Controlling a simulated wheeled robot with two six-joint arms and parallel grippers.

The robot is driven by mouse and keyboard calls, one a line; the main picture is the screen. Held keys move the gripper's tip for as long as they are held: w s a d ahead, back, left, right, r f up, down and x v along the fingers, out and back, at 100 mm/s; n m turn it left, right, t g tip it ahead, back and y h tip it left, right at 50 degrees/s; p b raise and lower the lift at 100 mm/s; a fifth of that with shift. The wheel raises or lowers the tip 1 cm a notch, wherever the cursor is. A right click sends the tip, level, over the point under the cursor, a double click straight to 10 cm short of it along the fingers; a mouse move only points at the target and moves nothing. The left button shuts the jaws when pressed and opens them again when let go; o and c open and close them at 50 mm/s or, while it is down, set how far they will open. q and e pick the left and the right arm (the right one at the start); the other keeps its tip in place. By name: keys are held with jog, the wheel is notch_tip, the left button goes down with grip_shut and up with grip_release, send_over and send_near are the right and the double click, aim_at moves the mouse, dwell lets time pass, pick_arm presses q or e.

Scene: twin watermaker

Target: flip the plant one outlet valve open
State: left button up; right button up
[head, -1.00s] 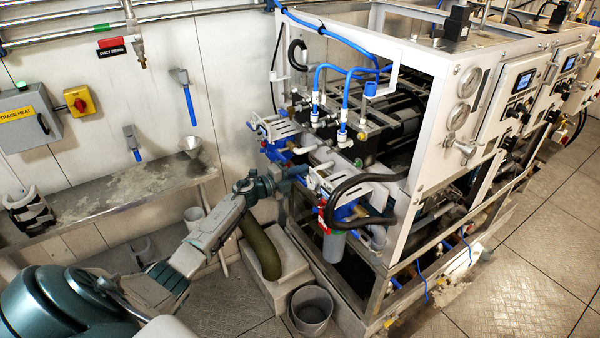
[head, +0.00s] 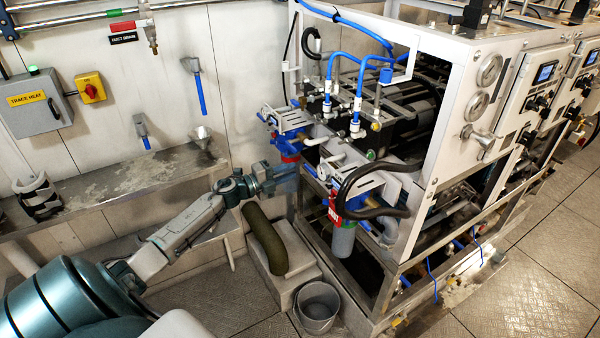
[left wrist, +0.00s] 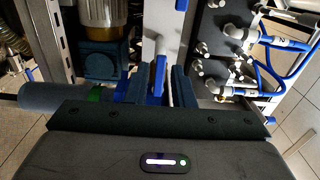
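My left gripper (head: 285,178) is at the near left side of the watermaker frame, beside its blue fittings. In the left wrist view its two dark fingers (left wrist: 156,86) stand apart, with an upright blue lever (left wrist: 159,72) between them. A gap shows around the lever, and I cannot tell whether either finger touches it. In the head view the gripper sits just below a blue and red fitting (head: 286,147), and the lever is hard to make out there. No label shows which valve is the plant one outlet. My right gripper is not in view.
A grey bucket (head: 317,307) and a plinth with a dark green hose (head: 265,240) are below the gripper. A black hose loop (head: 372,190) and a filter housing (head: 342,238) stand to its right. A steel wall shelf (head: 120,180) is to the left.

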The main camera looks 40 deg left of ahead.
pick_arm(q)
jog(key=shift+b+v, duration=0.35)
jog(key=shift+v, duration=0.9)
jog(key=shift+f, duration=0.15)
